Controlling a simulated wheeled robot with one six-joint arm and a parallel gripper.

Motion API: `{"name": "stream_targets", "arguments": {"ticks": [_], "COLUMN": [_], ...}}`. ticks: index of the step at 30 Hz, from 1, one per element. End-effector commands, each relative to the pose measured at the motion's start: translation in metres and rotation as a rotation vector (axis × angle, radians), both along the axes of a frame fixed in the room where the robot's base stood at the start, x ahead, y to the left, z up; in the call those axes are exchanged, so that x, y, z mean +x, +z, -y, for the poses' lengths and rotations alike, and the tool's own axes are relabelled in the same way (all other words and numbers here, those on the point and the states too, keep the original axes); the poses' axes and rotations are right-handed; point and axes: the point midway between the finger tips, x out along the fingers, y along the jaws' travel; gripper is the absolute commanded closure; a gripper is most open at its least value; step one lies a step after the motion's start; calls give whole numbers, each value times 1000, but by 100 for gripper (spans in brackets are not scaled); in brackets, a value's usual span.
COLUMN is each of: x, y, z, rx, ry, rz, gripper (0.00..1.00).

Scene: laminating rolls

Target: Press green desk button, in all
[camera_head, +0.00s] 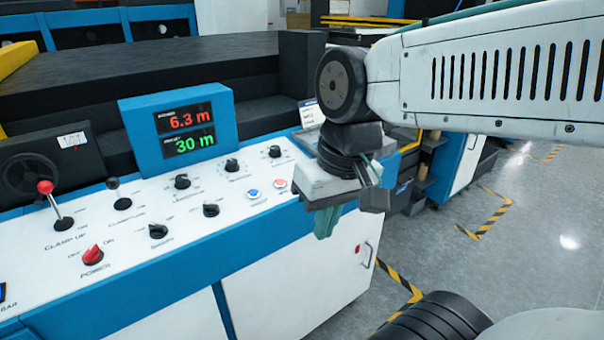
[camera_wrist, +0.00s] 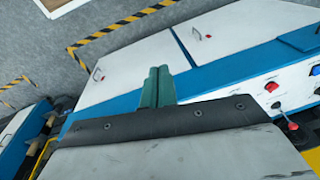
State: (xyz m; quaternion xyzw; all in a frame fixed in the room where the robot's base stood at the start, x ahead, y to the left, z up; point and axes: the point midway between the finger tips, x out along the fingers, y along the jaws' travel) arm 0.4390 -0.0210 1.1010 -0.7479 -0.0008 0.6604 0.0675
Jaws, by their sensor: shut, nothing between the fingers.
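The white control desk (camera_head: 130,250) has a blue front edge and carries knobs and buttons. A blue button (camera_head: 253,193) and a red button (camera_head: 280,184) sit near its right end. I cannot make out a green button in either view; my wrist covers part of the desk's right end in the head view. My gripper (camera_head: 323,232) has green fingers that point down by the desk's right front edge. In the wrist view my gripper (camera_wrist: 159,72) is shut and empty, its fingers together over the blue edge and white front.
A display (camera_head: 185,132) reading 6.3 m and 30 m stands behind the knobs. A red-knobbed lever (camera_head: 46,187) and a red power switch (camera_head: 92,255) are at the left. Open grey floor (camera_head: 520,240) lies right.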

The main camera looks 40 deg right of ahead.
Motion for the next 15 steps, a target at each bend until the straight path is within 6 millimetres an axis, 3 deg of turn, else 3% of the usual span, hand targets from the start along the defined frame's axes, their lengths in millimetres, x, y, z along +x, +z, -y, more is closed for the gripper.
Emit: {"name": "stream_targets", "arguments": {"ticks": [4,7,10,12,15], "x": [65,128,191,228,266], "y": [3,8,9,6,-1], "z": [-13,-4,27,59,107], "rx": [260,476,673,787,917], "ry": [-276,-555,-854,-1054,-1305], "rz": [19,52,96,126,165], "gripper": [100,100,100,100,100]}}
